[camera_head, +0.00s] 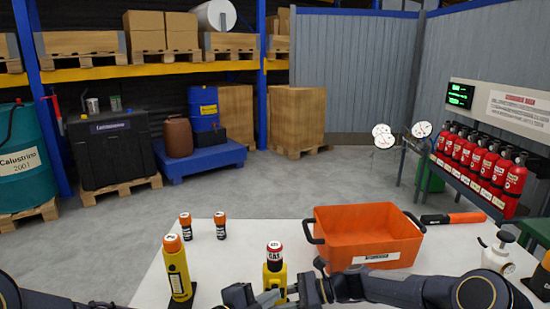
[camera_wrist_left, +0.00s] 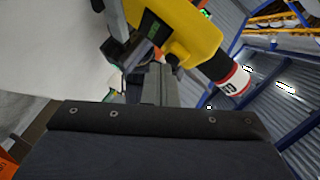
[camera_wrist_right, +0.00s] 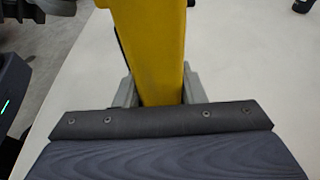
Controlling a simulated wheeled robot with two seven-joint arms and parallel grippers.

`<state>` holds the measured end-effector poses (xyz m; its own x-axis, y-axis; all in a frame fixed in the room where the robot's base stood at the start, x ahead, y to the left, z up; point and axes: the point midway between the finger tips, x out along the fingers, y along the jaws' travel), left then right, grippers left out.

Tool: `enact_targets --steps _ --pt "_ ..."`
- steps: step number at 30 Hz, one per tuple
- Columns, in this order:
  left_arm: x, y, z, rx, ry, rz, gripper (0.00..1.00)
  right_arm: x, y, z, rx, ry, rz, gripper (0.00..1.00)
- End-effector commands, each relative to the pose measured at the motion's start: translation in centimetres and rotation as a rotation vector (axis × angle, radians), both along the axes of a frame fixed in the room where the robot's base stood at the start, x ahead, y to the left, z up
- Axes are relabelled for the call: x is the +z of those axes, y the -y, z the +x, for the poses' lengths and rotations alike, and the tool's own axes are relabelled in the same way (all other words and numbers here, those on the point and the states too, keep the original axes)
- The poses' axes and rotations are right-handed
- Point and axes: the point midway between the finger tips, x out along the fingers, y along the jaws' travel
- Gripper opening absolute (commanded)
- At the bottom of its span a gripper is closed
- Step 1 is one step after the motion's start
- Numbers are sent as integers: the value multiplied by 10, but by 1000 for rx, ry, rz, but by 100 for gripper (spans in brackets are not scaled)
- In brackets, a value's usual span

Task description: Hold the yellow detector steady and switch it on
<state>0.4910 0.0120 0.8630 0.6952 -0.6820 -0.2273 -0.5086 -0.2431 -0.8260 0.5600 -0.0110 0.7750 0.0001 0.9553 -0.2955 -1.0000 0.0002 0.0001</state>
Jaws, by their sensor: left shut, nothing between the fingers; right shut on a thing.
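The yellow detector (camera_head: 275,277) stands upright at the front middle of the white table, with a red-and-white cap marked GAS. My right gripper (camera_head: 302,288) is shut on its body from the right; the yellow body also fills the jaws in the right wrist view (camera_wrist_right: 150,45). My left gripper (camera_head: 268,297) is shut and empty, close to the detector's lower front. In the left wrist view the detector (camera_wrist_left: 190,30) is just beyond the left fingertips (camera_wrist_left: 155,75). Whether they touch it I cannot tell. Its switch is not clearly visible, and the grippers hide its lower part.
A yellow device with an orange cap (camera_head: 178,268) stands to the left on a dark base. Two small dark orange-capped cylinders (camera_head: 186,226) (camera_head: 220,225) stand behind it.

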Motion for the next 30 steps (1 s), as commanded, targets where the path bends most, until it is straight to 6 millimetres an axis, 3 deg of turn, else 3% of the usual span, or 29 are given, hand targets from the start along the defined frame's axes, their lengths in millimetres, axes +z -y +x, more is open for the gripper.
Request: enact_targets --steps 15,30 --pt "0 0 -10 -1 1 0 0 0 0 0 1 0 -1 16" --pt "1 0 -59 -1 1 0 0 0 0 0 1 0 -1 16"
